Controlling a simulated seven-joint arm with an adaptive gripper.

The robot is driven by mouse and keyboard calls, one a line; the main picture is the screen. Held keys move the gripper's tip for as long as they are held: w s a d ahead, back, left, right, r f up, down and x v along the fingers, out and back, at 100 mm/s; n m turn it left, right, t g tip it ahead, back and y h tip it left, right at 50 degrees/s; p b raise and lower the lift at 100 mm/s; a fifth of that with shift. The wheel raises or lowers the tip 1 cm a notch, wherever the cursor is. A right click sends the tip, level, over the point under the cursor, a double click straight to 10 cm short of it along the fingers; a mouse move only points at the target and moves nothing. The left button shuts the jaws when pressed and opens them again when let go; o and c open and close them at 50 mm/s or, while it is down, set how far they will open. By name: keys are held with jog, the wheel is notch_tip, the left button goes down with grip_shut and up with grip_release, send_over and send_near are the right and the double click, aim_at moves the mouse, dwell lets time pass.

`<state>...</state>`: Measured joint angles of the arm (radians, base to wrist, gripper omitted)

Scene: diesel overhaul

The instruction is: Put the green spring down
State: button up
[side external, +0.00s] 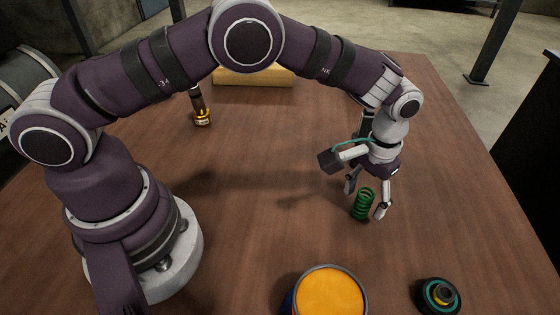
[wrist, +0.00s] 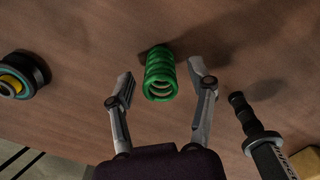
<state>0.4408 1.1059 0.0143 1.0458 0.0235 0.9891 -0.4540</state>
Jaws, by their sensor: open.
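The green spring (side external: 362,204) stands upright on the wooden table at the right of the side view. It also shows in the wrist view (wrist: 160,75), at the top middle. My gripper (side external: 367,203) is above and around the spring, with one finger on each side of it. In the wrist view my gripper (wrist: 162,82) is open, and a gap shows between each fingertip and the spring. Nothing is held. The spring's base seems to rest on the table.
A can with an orange top (side external: 330,292) stands at the front. A dark ringed part (side external: 438,295) lies at the front right. An injector-like part (side external: 200,108) stands further back, near a yellow block (side external: 254,76). The middle of the table (side external: 262,150) is clear.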

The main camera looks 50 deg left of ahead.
aim_at(366, 193)
notch_tip(366, 193, up, 10)
jog(key=shift+r, duration=0.25)
jog(key=s+a+r+t, duration=0.4)
jog(key=s+a+r, duration=0.55)
jog(key=a, duration=0.25)
jog(key=s+a+f+t, duration=0.1)
jog(key=s+a, duration=0.2)
jog(key=s, duration=0.2)
jog(key=shift+s+f+t, duration=0.3)
jog(key=shift+s, duration=0.1)
